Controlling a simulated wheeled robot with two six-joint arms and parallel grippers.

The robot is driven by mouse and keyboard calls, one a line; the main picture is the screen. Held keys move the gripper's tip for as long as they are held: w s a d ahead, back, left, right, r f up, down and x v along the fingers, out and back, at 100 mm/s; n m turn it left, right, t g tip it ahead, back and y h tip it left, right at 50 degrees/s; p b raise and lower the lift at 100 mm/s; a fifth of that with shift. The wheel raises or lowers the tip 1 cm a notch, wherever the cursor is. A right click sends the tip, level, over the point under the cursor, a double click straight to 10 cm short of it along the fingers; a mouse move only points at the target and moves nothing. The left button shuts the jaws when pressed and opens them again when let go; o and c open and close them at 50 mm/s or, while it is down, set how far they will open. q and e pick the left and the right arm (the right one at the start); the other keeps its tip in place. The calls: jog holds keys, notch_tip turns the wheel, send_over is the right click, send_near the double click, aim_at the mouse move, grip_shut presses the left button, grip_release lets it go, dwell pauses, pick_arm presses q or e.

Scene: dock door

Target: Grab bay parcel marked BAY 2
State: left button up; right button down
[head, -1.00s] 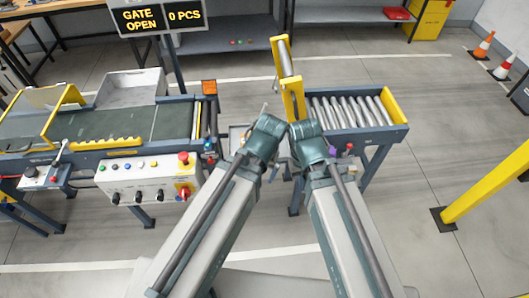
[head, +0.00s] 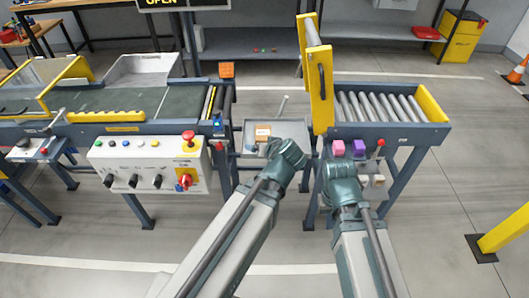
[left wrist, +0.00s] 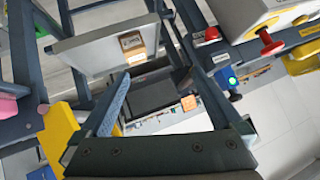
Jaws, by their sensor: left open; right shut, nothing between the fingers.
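A small tan parcel with a pale label (head: 263,132) sits in a grey tray (head: 247,148) between the two conveyors. In the left wrist view the parcel (left wrist: 132,43) lies in the tray (left wrist: 85,48), beyond my fingers; its marking is too small to read. My left gripper (head: 287,154) is just in front of the tray in the head view, its fingers mostly hidden by its wrist. In the left wrist view the left gripper (left wrist: 156,82) is open and empty. My right gripper (head: 342,170) is shut and empty at the front of the roller conveyor, fingertips hard to see.
A belt conveyor (head: 120,100) with a control box (head: 150,165) stands left. A roller conveyor (head: 385,107) with a raised yellow gate (head: 320,85) stands right. Pink (head: 338,148) and purple (head: 359,148) blocks are at its front edge.

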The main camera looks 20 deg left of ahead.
pick_arm(q)
jog(key=w+a+f+t+b, duration=0.1)
jog(key=w+f+t+b, duration=0.3)
jog(key=f+b, duration=0.4)
jog(key=w+a+f+t+b, duration=0.1)
jog(key=w+f+t+b, duration=0.4)
jog(key=b, duration=1.5)
notch_tip(320, 180, down, 4)
jog(key=shift+f+h+b, duration=0.1)
jog(key=shift+h+b, duration=0.2)
jog(key=shift+h, duration=0.1)
